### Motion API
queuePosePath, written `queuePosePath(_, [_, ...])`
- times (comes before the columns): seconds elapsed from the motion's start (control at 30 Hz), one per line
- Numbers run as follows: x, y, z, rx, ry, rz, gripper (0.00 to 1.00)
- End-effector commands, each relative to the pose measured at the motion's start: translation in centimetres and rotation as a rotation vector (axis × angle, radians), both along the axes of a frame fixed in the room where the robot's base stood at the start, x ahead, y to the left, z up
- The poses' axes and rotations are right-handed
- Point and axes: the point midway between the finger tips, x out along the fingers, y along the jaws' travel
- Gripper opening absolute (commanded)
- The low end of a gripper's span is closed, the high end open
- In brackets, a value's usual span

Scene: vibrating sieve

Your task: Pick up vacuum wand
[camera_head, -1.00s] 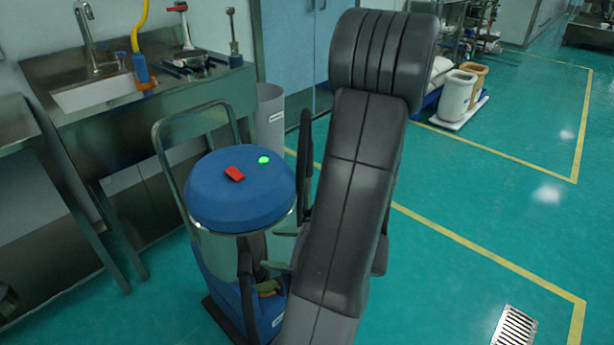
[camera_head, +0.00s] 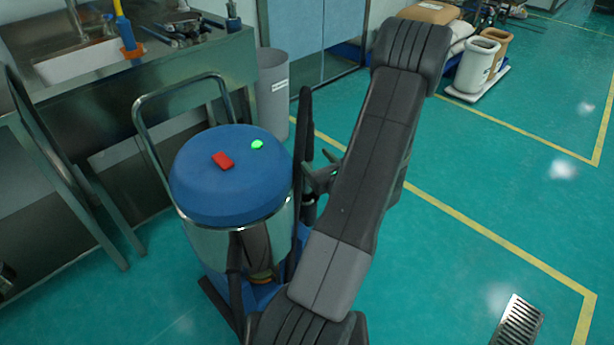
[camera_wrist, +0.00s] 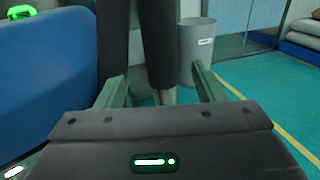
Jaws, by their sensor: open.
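The vacuum wand (camera_head: 304,130) is a dark upright tube at the right side of the blue-lidded vacuum (camera_head: 232,178). In the wrist view, the wand (camera_wrist: 157,45) stands upright between the fingers of my gripper (camera_wrist: 158,82), with its lower end near them. The fingers are spread and do not visibly close on it. In the head view, my gripper (camera_head: 322,178) is partly hidden by my arm and sits just right of the wand. The vacuum's blue body (camera_wrist: 48,80) fills the left of the wrist view.
A steel sink counter (camera_head: 190,70) stands behind the vacuum, with a metal push handle (camera_head: 135,125) between. A grey bin (camera_head: 272,95) stands behind the wand. Buckets (camera_head: 478,62) stand on a low platform at the back right. Open green floor lies to the right.

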Motion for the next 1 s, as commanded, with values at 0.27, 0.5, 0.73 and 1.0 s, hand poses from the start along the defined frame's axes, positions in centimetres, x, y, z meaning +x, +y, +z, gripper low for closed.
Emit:
queuePosePath(0.27, [2.2,1.2,0.0,-0.002,-0.001,0.001,0.62])
queuePosePath(0.5, [4.4,2.3,0.4,-0.003,-0.003,0.003,0.62])
queuePosePath(0.73, [6.8,3.5,0.4,-0.001,-0.002,0.001,0.62])
queuePosePath(1.0, [6.8,3.5,0.4,-0.001,0.000,0.000,0.47])
